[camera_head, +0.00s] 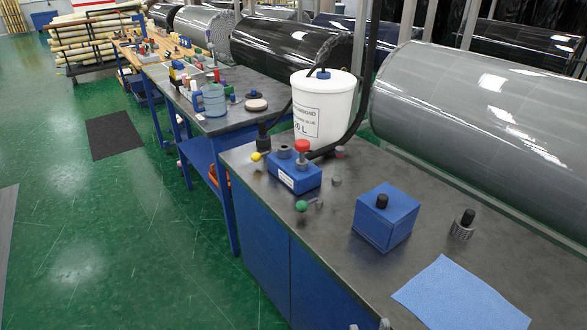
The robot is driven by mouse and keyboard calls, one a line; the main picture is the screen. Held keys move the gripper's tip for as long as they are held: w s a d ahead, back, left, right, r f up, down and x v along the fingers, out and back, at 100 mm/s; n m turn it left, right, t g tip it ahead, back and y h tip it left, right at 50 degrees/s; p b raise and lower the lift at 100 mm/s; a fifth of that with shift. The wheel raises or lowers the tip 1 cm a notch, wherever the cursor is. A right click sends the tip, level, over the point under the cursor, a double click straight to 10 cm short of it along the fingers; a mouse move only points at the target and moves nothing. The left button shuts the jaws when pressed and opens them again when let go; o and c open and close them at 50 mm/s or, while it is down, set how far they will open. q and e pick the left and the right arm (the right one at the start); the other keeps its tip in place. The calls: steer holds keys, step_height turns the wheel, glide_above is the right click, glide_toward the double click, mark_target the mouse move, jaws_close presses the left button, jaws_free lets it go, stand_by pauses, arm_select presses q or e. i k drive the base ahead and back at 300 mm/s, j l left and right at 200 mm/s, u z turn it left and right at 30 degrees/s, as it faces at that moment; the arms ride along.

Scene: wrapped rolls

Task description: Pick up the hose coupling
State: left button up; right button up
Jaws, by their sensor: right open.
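A short ribbed grey cylinder with a black stub on top, which looks like the hose coupling (463,226), stands upright on the dark bench top (345,225) at the right. It is to the right of a blue box with a black knob (386,218) and behind a light blue cloth (461,298). My right gripper (369,326) shows only as small tips at the bottom edge, near the front of the bench. It is open, well apart from the coupling, and most of it is out of frame. My left gripper is not in view.
A blue block with a red knob (294,174) and a green-knobbed fitting (304,205) stand at the bench's left. Behind them is a white bucket (322,108) with a black hose. A large grey wrapped roll (480,130) runs along the back. Bench around the coupling is clear.

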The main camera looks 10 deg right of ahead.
mark_target(262, 124)
steer(key=i+j+z, duration=0.25)
steer(key=i+j, duration=0.5)
steer(key=j, duration=0.1)
